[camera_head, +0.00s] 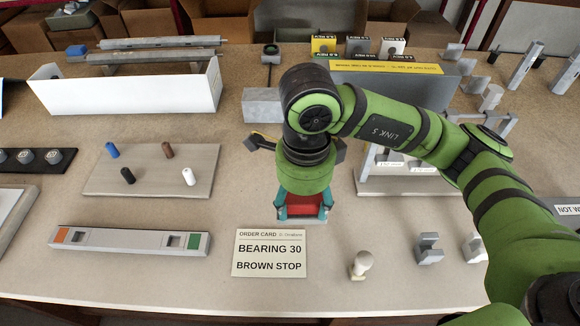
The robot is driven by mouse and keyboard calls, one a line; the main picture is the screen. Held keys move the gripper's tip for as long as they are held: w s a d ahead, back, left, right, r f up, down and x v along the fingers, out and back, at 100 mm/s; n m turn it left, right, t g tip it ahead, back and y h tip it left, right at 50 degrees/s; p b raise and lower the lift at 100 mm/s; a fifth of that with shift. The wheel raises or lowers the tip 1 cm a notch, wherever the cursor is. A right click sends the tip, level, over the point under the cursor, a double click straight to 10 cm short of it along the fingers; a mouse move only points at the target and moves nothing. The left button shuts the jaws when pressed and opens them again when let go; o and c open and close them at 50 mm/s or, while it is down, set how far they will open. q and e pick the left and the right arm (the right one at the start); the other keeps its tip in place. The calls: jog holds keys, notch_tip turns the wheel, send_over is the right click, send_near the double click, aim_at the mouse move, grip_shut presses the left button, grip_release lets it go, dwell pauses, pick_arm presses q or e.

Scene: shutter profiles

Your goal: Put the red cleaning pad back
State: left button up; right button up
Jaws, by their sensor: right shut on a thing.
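My right gripper (304,208) points down near the middle of the table, just behind the order card. Its teal fingers are shut on the red cleaning pad (305,199), which shows as a red strip between them. The wrist hides most of the pad from above. A pale flat edge shows just under the fingertips; I cannot tell whether the pad touches it. My left gripper is not in view.
An order card (269,253) reads "BEARING 30, BROWN STOP". A grey profile (130,241) and a board with several coloured pegs (150,170) lie left. A white box (130,90) stands behind them. A cream-topped peg (361,264) and grey blocks (429,248) stand front right.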

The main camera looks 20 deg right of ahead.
jog(key=w+d+f+p, duration=0.1)
jog(key=w+f, duration=0.1)
jog(key=w, duration=0.1)
jog(key=w+d+f, duration=0.1)
jog(key=w+f, duration=0.1)
jog(key=w, duration=0.2)
jog(key=w+f+p, duration=0.1)
jog(key=w+f, duration=0.1)
jog(key=w, duration=0.1)
jog(key=shift+w+d+f+p, duration=0.15)
jog(key=shift+w+d+p, duration=0.15)
jog(key=shift+d, duration=0.1)
jog(key=shift+w+f, duration=0.15)
jog(key=shift+f, duration=0.05)
jog(key=shift+f+p, duration=0.3)
notch_tip(320, 180, down, 2)
jog(key=shift+f+p, duration=0.2)
jog(key=shift+p, duration=0.4)
jog(key=shift+f, duration=0.45)
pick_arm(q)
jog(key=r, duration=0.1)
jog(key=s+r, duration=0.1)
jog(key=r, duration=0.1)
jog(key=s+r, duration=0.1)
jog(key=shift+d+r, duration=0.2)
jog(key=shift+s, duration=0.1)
